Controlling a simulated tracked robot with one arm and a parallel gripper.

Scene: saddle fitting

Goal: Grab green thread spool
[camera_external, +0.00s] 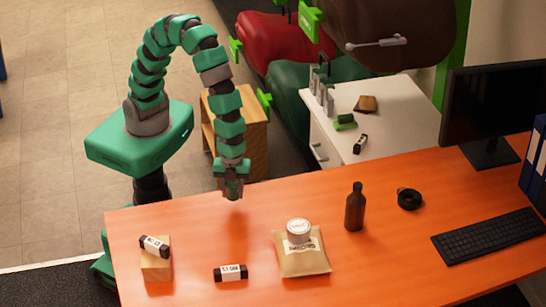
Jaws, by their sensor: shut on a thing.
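My gripper (233,190) points down at the far left edge of the orange desk. It is shut on a small greenish thing (233,187) that looks like the green thread spool, mostly hidden between the dark fingers. The gripper appears to be just above the desk top; I cannot tell if what it holds touches the surface. Another green object (345,122) lies on the white cabinet at the back, and its kind is unclear.
The orange desk (385,270) bears a wooden block (156,266) with a labelled black roll, another such roll (231,273), a beige packet (303,263) with a tin (299,230) on it, a brown bottle (355,208), black tape (409,199) and a keyboard (490,236).

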